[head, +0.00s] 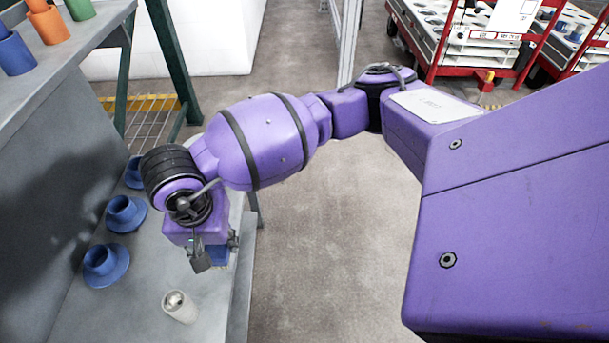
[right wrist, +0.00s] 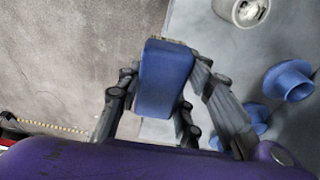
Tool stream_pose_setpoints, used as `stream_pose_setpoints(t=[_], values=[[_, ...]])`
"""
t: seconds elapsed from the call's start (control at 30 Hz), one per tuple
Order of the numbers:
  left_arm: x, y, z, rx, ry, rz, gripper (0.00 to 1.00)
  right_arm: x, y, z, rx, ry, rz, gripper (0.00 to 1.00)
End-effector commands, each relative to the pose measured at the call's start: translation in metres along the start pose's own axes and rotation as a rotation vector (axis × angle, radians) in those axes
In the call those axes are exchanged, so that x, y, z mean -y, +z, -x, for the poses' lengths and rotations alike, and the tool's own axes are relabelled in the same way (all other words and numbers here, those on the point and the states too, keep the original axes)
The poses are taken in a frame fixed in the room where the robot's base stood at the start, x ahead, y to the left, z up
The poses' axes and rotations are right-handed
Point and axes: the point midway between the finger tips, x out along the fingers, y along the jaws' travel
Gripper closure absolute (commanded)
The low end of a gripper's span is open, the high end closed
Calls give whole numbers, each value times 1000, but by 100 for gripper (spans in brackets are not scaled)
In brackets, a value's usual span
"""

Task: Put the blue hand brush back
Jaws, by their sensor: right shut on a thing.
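The blue hand brush (right wrist: 165,78) shows as a blue block between the fingers of my right gripper (right wrist: 165,100) in the right wrist view. The right gripper is shut on it, over the edge of the grey bench. In the head view, my right gripper (head: 209,256) is partly covered by my own wrist, and only a small piece of the blue brush (head: 218,255) shows beside the fingers. Whether the brush touches the bench cannot be told. My left gripper is not in view.
Several blue flanged parts (head: 105,264) stand along the back of the grey bench (head: 135,300). A whitish can-like cylinder (head: 179,306) stands near the front. A shelf above holds blue, orange and green cups (head: 48,24). Red-framed carts (head: 470,50) stand far right. The floor beside the bench is clear.

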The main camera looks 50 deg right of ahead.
Motion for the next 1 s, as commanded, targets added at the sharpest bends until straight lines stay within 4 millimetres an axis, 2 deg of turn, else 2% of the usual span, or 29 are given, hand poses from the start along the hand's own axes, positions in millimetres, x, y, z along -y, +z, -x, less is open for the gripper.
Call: stream_pose_setpoints(t=[0.03, 0.1, 0.27, 0.57, 0.67, 0.93, 1.0], values=[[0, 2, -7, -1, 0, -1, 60, 4, -1, -8, -1, -2, -9, 99], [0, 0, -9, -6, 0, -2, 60, 6, -2, -10, -2, -2, -20, 99], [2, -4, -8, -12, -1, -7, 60, 7, -2, -11, -3, -2, -29, 99], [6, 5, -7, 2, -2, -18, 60, 11, -7, -15, -3, -1, -28, 99], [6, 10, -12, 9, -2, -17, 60, 22, -19, -25, -2, -1, -30, 99], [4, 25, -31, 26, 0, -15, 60, 65, -67, -63, -1, 0, -31, 99], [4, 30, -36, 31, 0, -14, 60, 72, -74, -79, 1, 2, -29, 99]])
